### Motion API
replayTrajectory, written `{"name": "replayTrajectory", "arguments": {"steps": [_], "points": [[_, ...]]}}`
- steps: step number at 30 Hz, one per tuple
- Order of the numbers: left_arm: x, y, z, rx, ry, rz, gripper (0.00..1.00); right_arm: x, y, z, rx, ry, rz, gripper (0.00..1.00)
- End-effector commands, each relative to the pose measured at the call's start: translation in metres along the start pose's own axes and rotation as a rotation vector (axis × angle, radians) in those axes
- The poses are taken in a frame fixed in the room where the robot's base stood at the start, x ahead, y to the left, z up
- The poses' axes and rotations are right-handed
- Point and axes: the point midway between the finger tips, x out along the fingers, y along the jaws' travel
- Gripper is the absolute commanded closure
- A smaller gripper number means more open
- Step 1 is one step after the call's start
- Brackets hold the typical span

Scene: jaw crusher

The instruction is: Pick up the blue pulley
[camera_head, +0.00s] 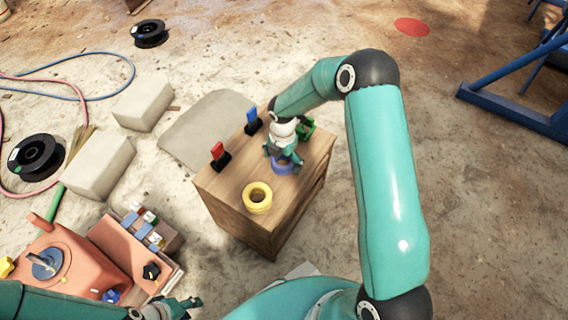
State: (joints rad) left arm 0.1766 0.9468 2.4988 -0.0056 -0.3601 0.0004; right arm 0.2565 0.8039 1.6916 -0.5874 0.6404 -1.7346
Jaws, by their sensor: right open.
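The blue pulley (283,168) lies on top of the wooden cabinet, right of its middle, partly hidden by my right gripper. My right gripper (284,160) points down at the pulley from above, its jaws open. I cannot tell whether the fingers touch it. My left gripper (190,304) is low in the picture beside the orange machine, away from the pulley. Its fingers are too small to tell open from shut.
The wooden cabinet (233,204) also carries a yellow pulley (257,196), a red-topped piece (219,155), a blue-topped piece (253,120) and a green part (307,128). An orange machine (75,258) stands lower left. Pale blocks (99,165) lie behind it.

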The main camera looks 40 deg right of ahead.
Motion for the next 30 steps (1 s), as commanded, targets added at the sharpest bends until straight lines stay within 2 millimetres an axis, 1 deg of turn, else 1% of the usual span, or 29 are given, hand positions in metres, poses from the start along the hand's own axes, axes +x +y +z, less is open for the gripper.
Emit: {"name": "replayTrajectory", "arguments": {"steps": [6,7,14,15,17,18,20,21,30], "points": [[-0.0001,0.0,0.0,0.0,0.0,0.0,0.6,0.0008,0.0001,0.0003,0.001,-0.001,0.001,0.01],[-0.0001,0.0,-0.0001,0.0,0.0,0.0,0.6,0.0007,0.0001,0.0003,0.001,-0.001,0.001,0.04],[-0.0001,0.0,-0.0001,0.0,0.0,0.0,0.6,0.0006,0.0,0.0004,0.001,-0.001,0.001,0.43],[-0.0001,0.0,-0.0001,0.0,0.0,0.0,0.6,0.0006,0.0,0.0004,0.001,-0.001,0.001,0.49],[-0.0001,0.0,-0.0001,0.0,0.0,0.0,0.6,0.0006,0.0,0.0004,0.001,-0.001,0.002,0.59],[0.0,0.0,-0.0001,0.0,0.0,0.0,0.6,0.0006,0.0001,0.0004,0.001,-0.001,0.002,0.66],[0.0,0.0,-0.0001,0.0,0.0,0.0,0.6,0.0006,0.0001,0.0005,0.001,-0.001,0.002,0.76],[0.0,0.0,-0.0001,0.0,0.0,0.0,0.6,0.0006,0.0001,0.0005,0.001,-0.001,0.002,0.83],[-0.0008,0.0003,-0.0001,0.0,0.0,0.0,0.6,-0.0015,0.0003,0.0009,0.002,-0.002,0.003,0.83]]}}
